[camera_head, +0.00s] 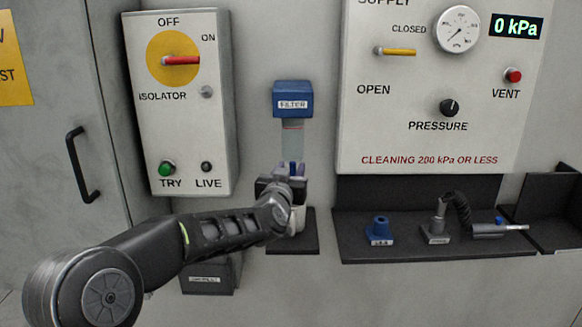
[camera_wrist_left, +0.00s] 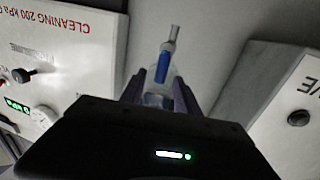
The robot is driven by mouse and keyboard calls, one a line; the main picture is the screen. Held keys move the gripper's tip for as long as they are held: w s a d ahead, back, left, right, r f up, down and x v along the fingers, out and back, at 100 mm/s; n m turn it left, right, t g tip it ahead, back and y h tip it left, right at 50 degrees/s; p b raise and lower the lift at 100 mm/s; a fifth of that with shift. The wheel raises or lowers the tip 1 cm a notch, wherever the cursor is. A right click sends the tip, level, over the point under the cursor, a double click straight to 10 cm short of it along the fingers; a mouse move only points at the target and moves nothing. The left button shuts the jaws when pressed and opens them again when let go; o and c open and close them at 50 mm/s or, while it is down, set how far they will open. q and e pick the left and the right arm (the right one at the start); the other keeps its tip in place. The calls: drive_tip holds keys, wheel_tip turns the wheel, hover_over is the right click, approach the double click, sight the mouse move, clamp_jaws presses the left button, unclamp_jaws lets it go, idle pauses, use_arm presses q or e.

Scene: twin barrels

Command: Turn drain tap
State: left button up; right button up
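The filter (camera_head: 293,100) has a blue head and a clear bowl hanging on the wall. A blue drain tap (camera_head: 292,167) shows at the bowl's lower end, partly hidden by my gripper. My left gripper (camera_head: 290,178) is right at the tap, in front of a white cup-like thing (camera_head: 298,218). In the left wrist view the blue tap (camera_wrist_left: 163,68) stands between and just beyond the two fingers (camera_wrist_left: 160,90), with a clear, pale part around it. The fingers look apart, with a gap around the tap; contact is not clear. My right gripper is not in view.
The isolator box (camera_head: 182,120) is left of the filter, the supply panel (camera_head: 430,140) right of it. A dark shelf (camera_head: 390,252) holds a blue part (camera_head: 379,230) and a hose tool (camera_head: 460,215). A dark box (camera_head: 208,275) sits below my arm.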

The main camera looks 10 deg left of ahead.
use_arm(q)
drive_tip(key=shift+w, duration=0.4)
drive_tip(key=shift+c, duration=0.5)
clamp_jaws()
